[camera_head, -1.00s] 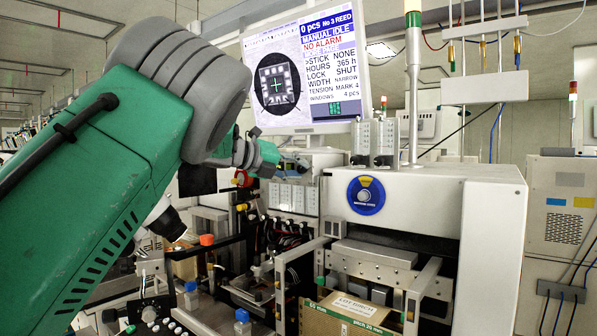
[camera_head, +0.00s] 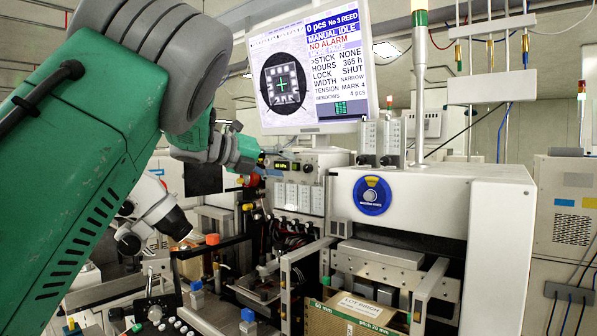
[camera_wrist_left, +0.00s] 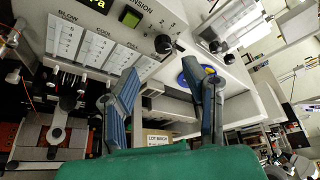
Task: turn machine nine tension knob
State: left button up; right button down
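The control panel of the machine (camera_head: 318,160) has a small lit display and a dark knob (camera_head: 307,168). In the left wrist view the panel (camera_wrist_left: 95,25) shows the label TENSION, a green button and a black knob (camera_wrist_left: 163,44) at its lower right corner. My left gripper (camera_head: 277,158) is in front of the panel in the head view, and its fingers are small and partly hard to make out. In the wrist view the left gripper (camera_wrist_left: 172,78) has its two fingers spread wide, with nothing between them. The knob is beyond the fingertips, apart from them. My right gripper is not in view.
A monitor (camera_head: 307,70) reading TENSION MARK 4 stands above the panel. The white machine housing (camera_head: 440,205) with a round blue badge (camera_head: 372,195) is to the right. A cardboard box (camera_head: 350,318) sits below. A microscope-like unit (camera_head: 160,215) is at the left.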

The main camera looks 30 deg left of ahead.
pick_arm(q)
jog(key=v, duration=0.5)
jog(key=shift+s+a+f, duration=0.1)
jog(key=shift+s+a, duration=0.05)
jog(key=shift+s, duration=0.05)
